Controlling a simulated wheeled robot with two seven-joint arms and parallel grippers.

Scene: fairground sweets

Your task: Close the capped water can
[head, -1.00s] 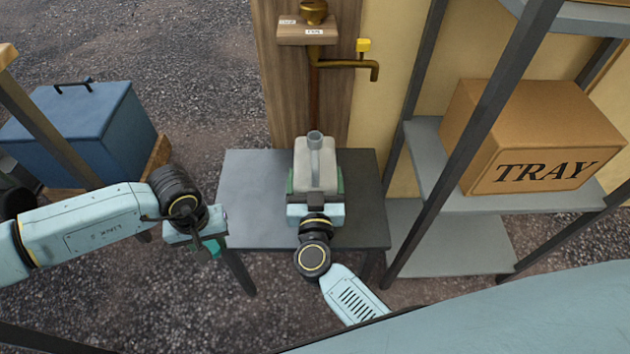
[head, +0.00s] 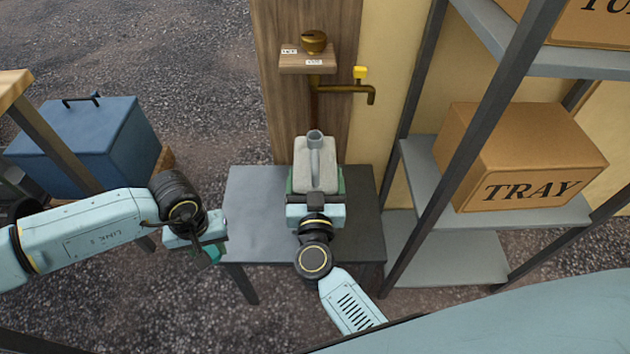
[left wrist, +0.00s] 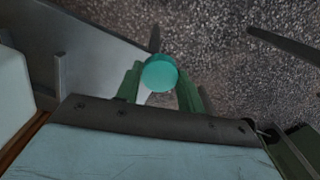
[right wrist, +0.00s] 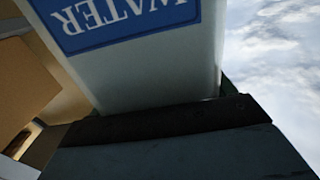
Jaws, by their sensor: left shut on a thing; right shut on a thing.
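The pale grey water can (head: 316,165) is upright in the head view, with a narrow neck whose mouth shows open on top. My right gripper (head: 316,187) is shut on its body from the near side, over the small dark table. A blue label reading WATER is on the can in the right wrist view (right wrist: 130,14). My left gripper (head: 211,252) is shut on a round teal cap (left wrist: 160,74), held off the table's left side and apart from the can. Part of the cap also shows in the head view (head: 217,249).
The dark table (head: 253,225) is bare around the can. Behind it a brass tap (head: 350,90) with a yellow handle sticks out from a wooden board. A shelf rack (head: 440,240) with a TRAY box (head: 540,150) stands right. A blue chest (head: 85,145) stands left.

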